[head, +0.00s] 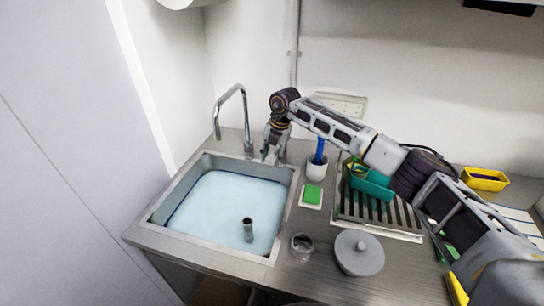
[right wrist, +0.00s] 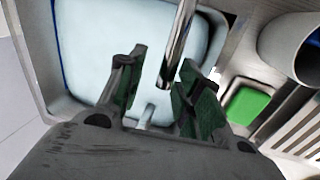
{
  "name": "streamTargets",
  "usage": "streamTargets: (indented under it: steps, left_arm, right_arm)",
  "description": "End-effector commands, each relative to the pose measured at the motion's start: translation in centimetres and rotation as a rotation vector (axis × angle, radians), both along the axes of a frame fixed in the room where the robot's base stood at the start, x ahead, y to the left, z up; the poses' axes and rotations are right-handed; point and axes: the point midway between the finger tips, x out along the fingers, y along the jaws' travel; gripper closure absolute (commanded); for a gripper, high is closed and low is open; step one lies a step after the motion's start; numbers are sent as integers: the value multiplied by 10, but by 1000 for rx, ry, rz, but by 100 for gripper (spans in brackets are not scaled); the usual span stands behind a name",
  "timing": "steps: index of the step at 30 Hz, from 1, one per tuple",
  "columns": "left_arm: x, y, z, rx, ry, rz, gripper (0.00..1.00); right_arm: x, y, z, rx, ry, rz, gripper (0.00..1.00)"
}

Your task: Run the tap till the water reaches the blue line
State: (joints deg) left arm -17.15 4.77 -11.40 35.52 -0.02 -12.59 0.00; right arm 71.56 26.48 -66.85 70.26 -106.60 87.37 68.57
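The sink (head: 165,217) holds pale blue water (head: 222,205), and an upright grey pipe (head: 248,230) stands out of it. In the right wrist view a blue line (right wrist: 57,45) shows along the basin wall at the water's left edge; the exact gap between them is hard to tell. The chrome tap (head: 217,120) arches over the back of the sink; no stream shows from its spout. My right gripper (head: 272,150) points down beside the tap's base. In the right wrist view its fingers (right wrist: 155,92) are apart, with a small pale lever (right wrist: 147,112) between them. My left gripper is out of view.
Right of the sink are a green sponge (head: 312,194), a white cup (head: 316,170) with a blue-handled brush, a small glass jar (head: 302,245) and a grey lidded pot (head: 359,253). A drying rack (head: 385,222) with a teal container (head: 371,184) lies below my right arm.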

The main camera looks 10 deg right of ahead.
Motion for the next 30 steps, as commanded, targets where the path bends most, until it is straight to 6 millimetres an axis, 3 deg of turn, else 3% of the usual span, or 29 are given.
streamTargets:
  steps: [8, 14, 30]
  left_arm:
    - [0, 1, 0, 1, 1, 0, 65]
    - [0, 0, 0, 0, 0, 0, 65]
    - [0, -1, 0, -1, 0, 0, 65]
  right_arm:
    - [0, -1, 3, 0, 0, 0, 65]
    - [-1, -3, 18, 0, -1, 0, 65]
    - [-8, -16, 93, -1, -2, 0, 65]
